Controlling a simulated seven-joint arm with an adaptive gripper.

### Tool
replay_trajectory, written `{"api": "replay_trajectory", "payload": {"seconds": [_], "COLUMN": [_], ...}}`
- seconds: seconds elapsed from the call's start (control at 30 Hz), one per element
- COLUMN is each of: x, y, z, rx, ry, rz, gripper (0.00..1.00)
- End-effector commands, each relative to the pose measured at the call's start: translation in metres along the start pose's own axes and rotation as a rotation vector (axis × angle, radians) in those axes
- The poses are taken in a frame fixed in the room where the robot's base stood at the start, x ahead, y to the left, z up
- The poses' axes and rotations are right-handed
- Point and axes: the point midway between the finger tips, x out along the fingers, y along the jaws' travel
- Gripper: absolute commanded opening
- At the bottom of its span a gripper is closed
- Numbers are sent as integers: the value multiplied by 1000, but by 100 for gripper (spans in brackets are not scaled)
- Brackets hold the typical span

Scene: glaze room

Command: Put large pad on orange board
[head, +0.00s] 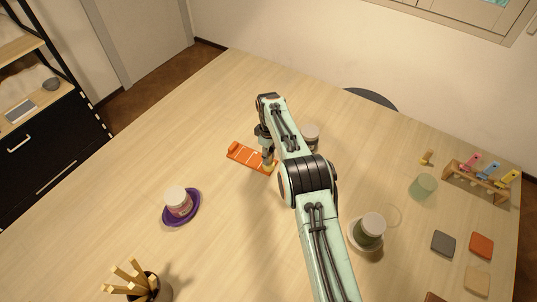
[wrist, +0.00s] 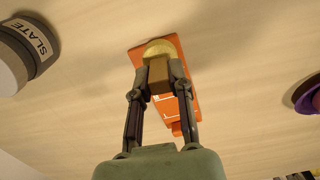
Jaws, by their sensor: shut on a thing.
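The orange board (head: 240,153) lies on the table left of my arm, with pale markings along it. It also shows in the wrist view (wrist: 187,103). My gripper (head: 267,157) is over the board's right end. In the wrist view my gripper (wrist: 160,82) is shut on the brown block-like handle of the large pad (wrist: 158,47), whose round yellowish part shows beyond the fingertips, over one end of the board. Whether the pad touches the board or hangs just above it I cannot tell. My fingers hide part of the board.
A jar (head: 310,131) marked SLATE (wrist: 30,45) stands close behind my arm. Another jar (head: 178,199) sits on a purple saucer (head: 194,212), and one (head: 370,229) on a pale saucer. A rack (head: 476,183), green cup (head: 423,187) and tiles (head: 443,243) are at right.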

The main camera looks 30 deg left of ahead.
Motion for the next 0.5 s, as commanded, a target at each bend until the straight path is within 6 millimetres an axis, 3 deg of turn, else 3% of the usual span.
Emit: {"api": "replay_trajectory", "payload": {"seconds": [0.03,0.07,0.13,0.5], "x": [2,2,2,-4], "y": [0,0,0,0], "z": [0,0,0,0], "rx": [0,0,0,0], "ry": [-1,0,0,1], "rz": [0,0,0,1], "gripper": [0,25,45,45]}}
